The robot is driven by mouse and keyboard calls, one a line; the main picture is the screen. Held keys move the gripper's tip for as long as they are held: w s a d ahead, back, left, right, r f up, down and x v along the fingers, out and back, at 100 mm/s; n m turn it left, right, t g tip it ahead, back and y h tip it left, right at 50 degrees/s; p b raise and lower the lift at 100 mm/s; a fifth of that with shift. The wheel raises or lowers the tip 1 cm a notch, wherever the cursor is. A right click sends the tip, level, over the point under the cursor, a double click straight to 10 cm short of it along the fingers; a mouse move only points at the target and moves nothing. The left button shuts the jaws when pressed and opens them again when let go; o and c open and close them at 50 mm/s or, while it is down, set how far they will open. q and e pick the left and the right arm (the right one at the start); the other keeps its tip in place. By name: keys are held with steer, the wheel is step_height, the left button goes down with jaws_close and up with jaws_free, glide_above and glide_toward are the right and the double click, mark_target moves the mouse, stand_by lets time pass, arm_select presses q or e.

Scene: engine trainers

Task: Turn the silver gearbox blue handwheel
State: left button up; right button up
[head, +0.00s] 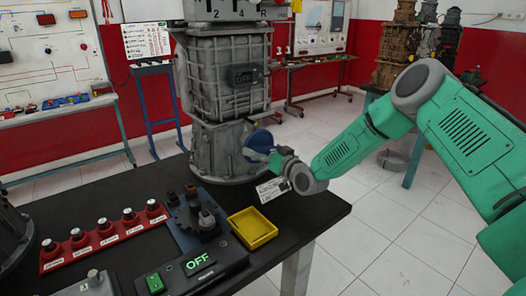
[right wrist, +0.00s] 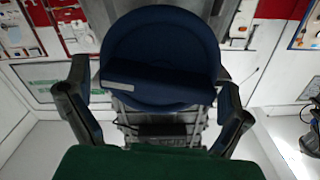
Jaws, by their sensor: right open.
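The silver gearbox (head: 222,85) stands upright on the black table, with a dark OFF display on its front. Its blue handwheel (head: 257,139) sticks out low on its right side. My right gripper (head: 268,156) is at the handwheel, its arm coming in from the right. In the right wrist view the handwheel (right wrist: 160,38) fills the upper middle, with a raised bar across its face. The open fingers of my right gripper (right wrist: 154,95) stand on either side of its lower part; contact cannot be told. My left gripper is not in view.
The black table (head: 310,212) holds a red strip of several buttons (head: 105,237), a small gear unit (head: 195,218), a yellow tray (head: 252,227) and a control box with a green OFF display (head: 198,264). A white tag (head: 270,189) hangs near my right gripper.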

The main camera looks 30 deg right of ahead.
steer(key=shift+a, duration=0.1)
steer(key=shift+c, duration=0.5)
steer(key=c, duration=0.8)
